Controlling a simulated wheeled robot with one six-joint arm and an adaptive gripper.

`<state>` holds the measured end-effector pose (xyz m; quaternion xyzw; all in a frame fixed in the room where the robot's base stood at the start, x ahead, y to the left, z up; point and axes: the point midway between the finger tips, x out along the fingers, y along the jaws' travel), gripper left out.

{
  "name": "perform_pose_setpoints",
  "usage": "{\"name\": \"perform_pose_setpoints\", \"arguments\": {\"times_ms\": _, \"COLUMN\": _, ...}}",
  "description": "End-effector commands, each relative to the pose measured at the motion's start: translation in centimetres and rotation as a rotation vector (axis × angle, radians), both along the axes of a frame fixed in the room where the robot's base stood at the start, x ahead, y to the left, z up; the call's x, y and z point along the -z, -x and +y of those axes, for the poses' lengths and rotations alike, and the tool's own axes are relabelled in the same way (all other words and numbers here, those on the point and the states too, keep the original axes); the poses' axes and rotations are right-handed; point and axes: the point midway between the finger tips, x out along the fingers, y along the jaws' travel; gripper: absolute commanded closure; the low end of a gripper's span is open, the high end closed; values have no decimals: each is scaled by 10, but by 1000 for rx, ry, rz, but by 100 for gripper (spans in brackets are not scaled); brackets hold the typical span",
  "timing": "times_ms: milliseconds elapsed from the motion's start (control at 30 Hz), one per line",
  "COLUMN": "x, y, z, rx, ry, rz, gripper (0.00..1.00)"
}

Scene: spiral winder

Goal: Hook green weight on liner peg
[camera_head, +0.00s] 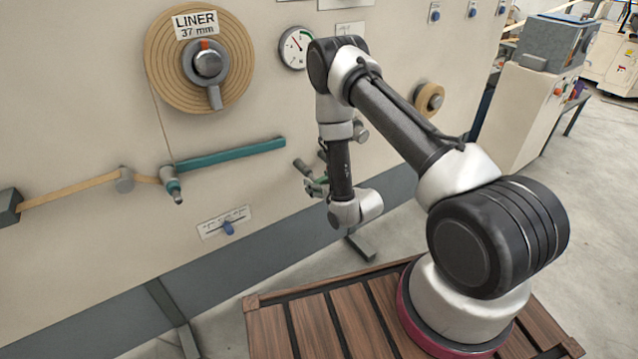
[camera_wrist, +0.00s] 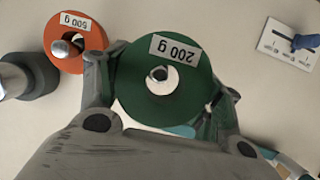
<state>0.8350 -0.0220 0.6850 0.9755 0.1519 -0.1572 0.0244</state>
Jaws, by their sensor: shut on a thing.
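My gripper (camera_wrist: 158,88) is shut on the green weight (camera_wrist: 140,100), a slotted disc whose "200 g" label appears upside down in the wrist view. One finger is on each side of the disc. In the head view my gripper (camera_head: 316,182) is in front of the panel, right of the teal bar (camera_head: 232,153), and the arm hides most of the weight. The liner roll (camera_head: 160,75), labelled "LINER 37 mm", hangs upper left on a grey hub (camera_head: 208,65). I cannot tell which part is the liner peg.
An orange weight (camera_wrist: 62,62) labelled "500 g" is beside the green one in the wrist view, near a grey cylinder (camera_wrist: 35,78). A blue slider (camera_head: 228,227) sits low on the panel. A gauge (camera_head: 296,47) is above. The panel between slider and gripper looks clear.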

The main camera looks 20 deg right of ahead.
Motion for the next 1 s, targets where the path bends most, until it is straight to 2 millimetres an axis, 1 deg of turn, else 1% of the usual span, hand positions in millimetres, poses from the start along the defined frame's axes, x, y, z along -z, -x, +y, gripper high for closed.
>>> {"name": "perform_pose_setpoints", "arguments": {"times_ms": 700, "x": -1, "y": -58, "z": 19, "rx": 0, "ry": -1, "rz": -3, "gripper": 100}}
{"name": "perform_pose_setpoints", "arguments": {"times_ms": 867, "x": -1, "y": -66, "z": 22, "rx": 0, "ry": -1, "rz": -2, "gripper": 100}}
{"name": "perform_pose_setpoints", "arguments": {"times_ms": 1000, "x": 2, "y": -69, "z": 23, "rx": 0, "ry": -1, "rz": -2, "gripper": 100}}
